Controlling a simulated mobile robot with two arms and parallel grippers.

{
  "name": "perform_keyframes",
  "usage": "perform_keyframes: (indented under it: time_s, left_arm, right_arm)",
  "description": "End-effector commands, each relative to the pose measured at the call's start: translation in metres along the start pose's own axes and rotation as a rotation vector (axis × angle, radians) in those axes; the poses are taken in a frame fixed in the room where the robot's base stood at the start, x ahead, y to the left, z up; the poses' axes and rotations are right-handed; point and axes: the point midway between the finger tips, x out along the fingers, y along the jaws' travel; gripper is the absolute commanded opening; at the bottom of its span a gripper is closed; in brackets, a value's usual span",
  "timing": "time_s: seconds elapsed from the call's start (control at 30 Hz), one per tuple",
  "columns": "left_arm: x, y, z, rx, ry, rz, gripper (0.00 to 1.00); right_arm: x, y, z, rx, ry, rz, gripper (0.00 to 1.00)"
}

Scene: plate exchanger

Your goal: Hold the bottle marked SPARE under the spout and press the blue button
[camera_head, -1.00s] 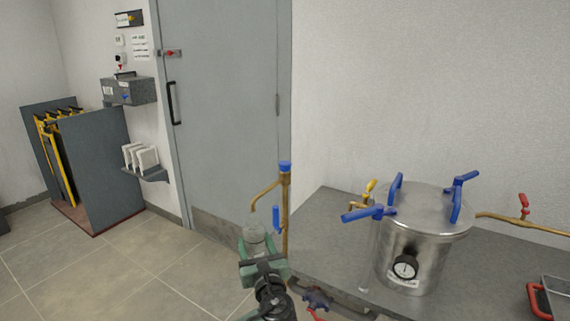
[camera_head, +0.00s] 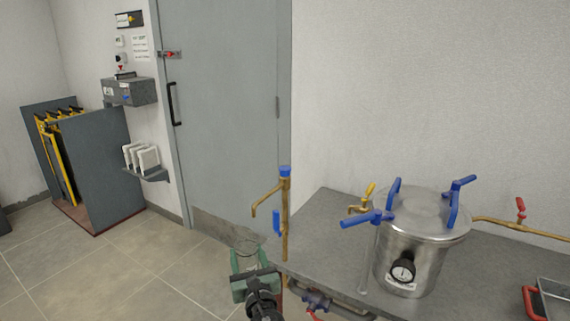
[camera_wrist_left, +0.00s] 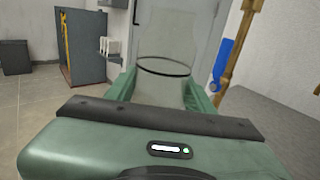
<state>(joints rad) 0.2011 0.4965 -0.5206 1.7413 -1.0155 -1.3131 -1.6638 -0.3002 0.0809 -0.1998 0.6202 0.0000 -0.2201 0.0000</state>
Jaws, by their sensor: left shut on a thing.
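My left gripper (camera_head: 250,268) is green and shut on a clear bottle (camera_head: 247,246). The bottle is see-through and hard to make out in the head view. In the left wrist view the bottle (camera_wrist_left: 165,62) stands between the green fingers, with a dark ring around it. No SPARE marking is readable. The brass spout (camera_head: 264,197) bends down from an upright pipe, above the bottle and apart from it. A blue button (camera_head: 285,170) caps the pipe, and a blue lever (camera_head: 277,222) hangs on its side. My right gripper is not in view.
A grey bench (camera_head: 325,215) carries a steel vessel (camera_head: 415,250) with blue clamps and a gauge. A dark valve (camera_head: 316,299) and piping sit at the bench's front edge. A grey door (camera_head: 225,110) stands behind.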

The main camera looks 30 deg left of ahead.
Motion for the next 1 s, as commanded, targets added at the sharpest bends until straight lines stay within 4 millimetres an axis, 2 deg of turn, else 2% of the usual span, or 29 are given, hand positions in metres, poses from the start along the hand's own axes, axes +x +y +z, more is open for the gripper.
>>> perform_keyframes:
  time_s: [0.1,0.7,1.0]
  left_arm:
    - [-0.007,0.008,0.003,0.001,-0.001,0.0,0.13]
    - [-0.038,0.043,0.002,0.001,-0.001,-0.001,0.13]
    - [-0.042,0.049,0.001,-0.001,-0.002,0.0,0.13]
  right_arm:
    - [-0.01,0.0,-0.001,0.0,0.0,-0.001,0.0]
    - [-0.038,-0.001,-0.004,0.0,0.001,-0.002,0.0]
    - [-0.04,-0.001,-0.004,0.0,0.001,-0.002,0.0]
